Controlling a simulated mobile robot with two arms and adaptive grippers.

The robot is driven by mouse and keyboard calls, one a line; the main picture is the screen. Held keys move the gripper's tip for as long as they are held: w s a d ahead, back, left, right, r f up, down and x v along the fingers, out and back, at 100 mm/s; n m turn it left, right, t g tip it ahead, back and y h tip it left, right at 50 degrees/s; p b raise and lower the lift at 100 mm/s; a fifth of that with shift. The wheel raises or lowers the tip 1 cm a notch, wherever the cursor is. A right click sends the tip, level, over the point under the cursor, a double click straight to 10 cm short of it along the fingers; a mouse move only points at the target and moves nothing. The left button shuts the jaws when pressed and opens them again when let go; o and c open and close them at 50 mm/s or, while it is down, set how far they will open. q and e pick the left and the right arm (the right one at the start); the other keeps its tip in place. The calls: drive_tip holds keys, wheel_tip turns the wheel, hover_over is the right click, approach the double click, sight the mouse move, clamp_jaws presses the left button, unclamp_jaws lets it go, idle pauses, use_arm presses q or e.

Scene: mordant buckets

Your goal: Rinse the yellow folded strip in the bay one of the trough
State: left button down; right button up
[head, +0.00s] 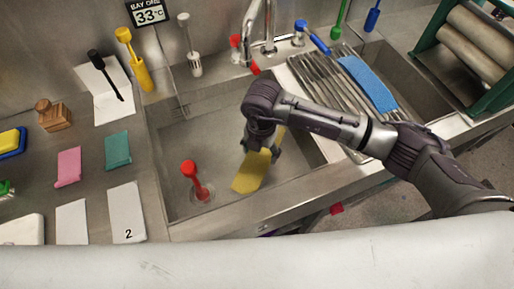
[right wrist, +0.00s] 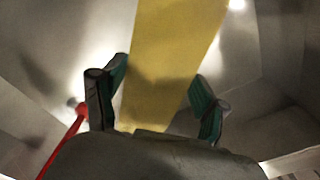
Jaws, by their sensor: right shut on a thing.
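The yellow strip (head: 250,174) hangs in the left bay of the steel trough (head: 160,150). My right gripper (head: 262,150) is shut on the upper part of the strip, reaching in from the right. In the right wrist view the strip (right wrist: 170,60) runs away from between the green-padded fingers (right wrist: 155,100). The strip's held end is partly hidden by the gripper. I cannot tell whether its lower end touches the bay floor or any water. My left gripper is not in view.
A red-topped plug (head: 190,172) stands in the bay's front left. A ribbed drainer with a blue strip (head: 367,83) lies right of the bay. Pink (head: 69,167) and teal (head: 118,150) folded strips lie on the left counter. A display (head: 147,13) reads "BAY ONE 33°C".

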drive_tip(key=shift+a, duration=0.1)
drive_tip(key=shift+w+a+b, duration=0.2)
drive_tip(key=shift+a+b, duration=0.15)
drive_tip(key=shift+w+a, duration=0.2)
drive_tip(key=shift+a, duration=0.1)
wheel_tip(320, 180, up, 6)
drive_tip(key=p, duration=0.4)
drive_tip(key=shift+r, duration=0.15)
drive_tip(key=shift+r+p, duration=0.95)
drive_tip(key=shift+r, duration=0.3)
idle(1.9)
wheel_tip(320, 180, up, 5)
drive_tip(key=p, duration=0.3)
idle(0.5)
